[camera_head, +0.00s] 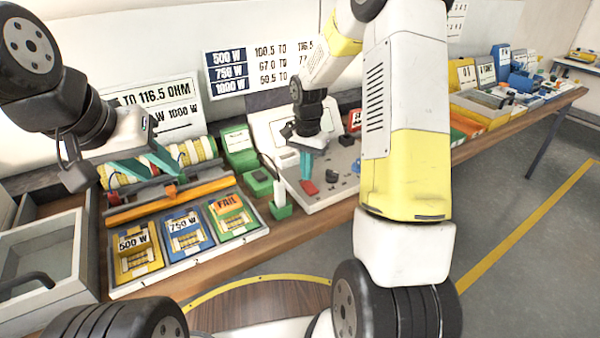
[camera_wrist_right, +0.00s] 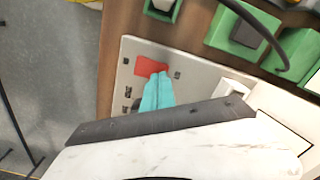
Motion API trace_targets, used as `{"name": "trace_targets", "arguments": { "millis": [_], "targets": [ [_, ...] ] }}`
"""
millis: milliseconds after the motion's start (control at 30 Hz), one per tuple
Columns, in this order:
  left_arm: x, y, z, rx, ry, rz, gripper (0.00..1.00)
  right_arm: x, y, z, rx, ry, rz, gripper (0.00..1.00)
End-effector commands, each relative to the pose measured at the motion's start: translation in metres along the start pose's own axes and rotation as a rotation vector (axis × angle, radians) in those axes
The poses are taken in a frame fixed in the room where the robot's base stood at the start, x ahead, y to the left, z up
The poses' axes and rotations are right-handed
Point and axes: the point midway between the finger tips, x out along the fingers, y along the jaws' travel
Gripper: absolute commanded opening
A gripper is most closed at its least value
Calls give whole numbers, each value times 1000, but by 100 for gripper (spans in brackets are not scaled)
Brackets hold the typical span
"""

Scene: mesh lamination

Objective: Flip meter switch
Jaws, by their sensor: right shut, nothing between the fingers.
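The meter (camera_head: 335,185) is a light grey panel with a raised back part on the bench. Its red switch (camera_head: 308,188) lies near the panel's front left edge. The switch also shows in the right wrist view (camera_wrist_right: 150,66). My right gripper (camera_head: 306,168) has teal fingers, shut and empty, pointing down just above and behind the switch. In the right wrist view its fingertips (camera_wrist_right: 160,78) overlap the switch's edge; I cannot tell whether they touch. My left gripper (camera_head: 152,165) has its teal fingers apart, above the dark and orange bars at the left.
A tray with 500 W, 750 W and FAIL cards (camera_head: 187,240) lies at front left. Green blocks (camera_head: 258,182) and a green holder with a white probe (camera_head: 280,205) stand left of the meter. A black cable loops nearby. Colored bins (camera_head: 480,105) stand further right.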

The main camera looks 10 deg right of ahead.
Motion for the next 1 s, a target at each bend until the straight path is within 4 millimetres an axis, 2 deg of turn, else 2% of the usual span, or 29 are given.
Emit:
{"name": "trace_targets", "arguments": {
  "millis": [1000],
  "targets": [
    [0,0,0,0,0,0,36,10,0,0,0,0,0,0]
  ]
}}
